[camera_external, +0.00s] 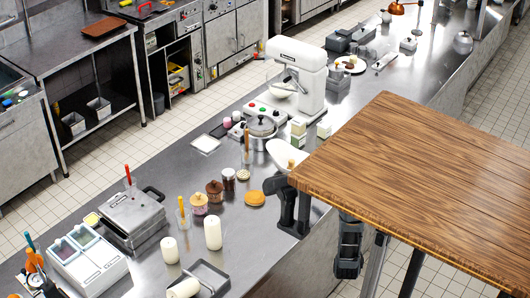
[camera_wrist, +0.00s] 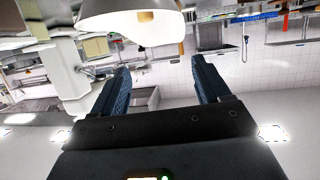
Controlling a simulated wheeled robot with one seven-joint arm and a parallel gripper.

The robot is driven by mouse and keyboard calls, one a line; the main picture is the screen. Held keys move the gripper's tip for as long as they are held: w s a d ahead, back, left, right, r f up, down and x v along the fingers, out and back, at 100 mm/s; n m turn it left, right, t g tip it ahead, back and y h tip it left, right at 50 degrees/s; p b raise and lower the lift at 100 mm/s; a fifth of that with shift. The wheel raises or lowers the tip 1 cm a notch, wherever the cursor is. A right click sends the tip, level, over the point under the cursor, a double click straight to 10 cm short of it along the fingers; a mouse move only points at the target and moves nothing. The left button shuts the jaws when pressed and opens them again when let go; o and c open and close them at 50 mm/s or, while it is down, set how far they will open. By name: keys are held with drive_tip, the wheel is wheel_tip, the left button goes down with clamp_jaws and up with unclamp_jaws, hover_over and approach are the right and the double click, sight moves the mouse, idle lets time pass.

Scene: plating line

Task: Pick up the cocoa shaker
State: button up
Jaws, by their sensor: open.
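Several small jars stand on the steel counter in the outside view. A dark brown jar with a pale lid (camera_external: 228,179) could be the cocoa shaker, but its label is too small to read. A brown jar (camera_external: 214,191) stands just left of it. My gripper (camera_external: 292,196) is at the counter's near edge, right of the jars and apart from them. In the wrist view my gripper (camera_wrist: 160,80) has its two dark fingers spread, with nothing between them. No jar can be made out in the wrist view.
A wooden tabletop (camera_external: 420,180) stands close right of my gripper. A pale bowl-shaped thing (camera_external: 287,152) is just above the gripper. An orange-brown round item (camera_external: 255,197) lies between gripper and jars. White candles (camera_external: 213,233) stand in front; a stand mixer (camera_external: 300,75) is behind.

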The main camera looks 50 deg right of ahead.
drive_tip(key=shift+o, duration=1.3)
